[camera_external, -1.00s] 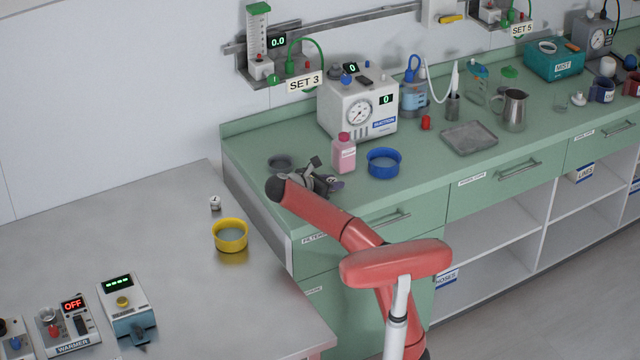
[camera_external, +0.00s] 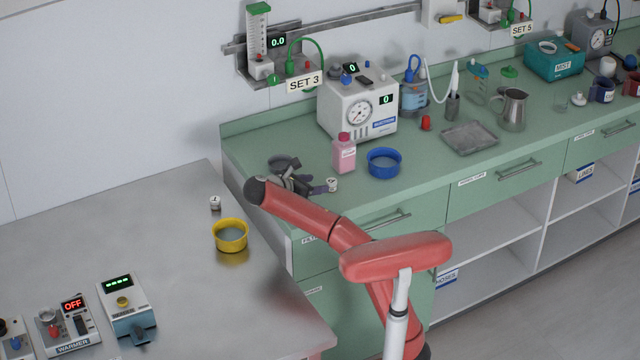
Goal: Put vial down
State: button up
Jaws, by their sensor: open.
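A small white vial (camera_external: 332,185) with a dark mark stands on the green counter (camera_external: 255,160), near its front edge, in front of the pink bottle. My gripper (camera_external: 304,176) is just left of this vial, low over the counter. Its jaws are open and empty, with a gap between them and the vial. A second small white vial (camera_external: 215,203) with a dark mark stands on the steel table at left. My arm hides part of the counter's front edge.
A pink bottle with a red cap (camera_external: 344,154) and a blue ring-shaped dish (camera_external: 384,162) stand close behind the vial. A white gauge machine (camera_external: 358,108) is farther back. A yellow dish (camera_external: 231,235) sits on the steel table (camera_external: 150,230).

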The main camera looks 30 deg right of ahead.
jog(key=p+v, duration=0.1)
jog(key=v, duration=0.3)
jog(key=shift+a, duration=0.15)
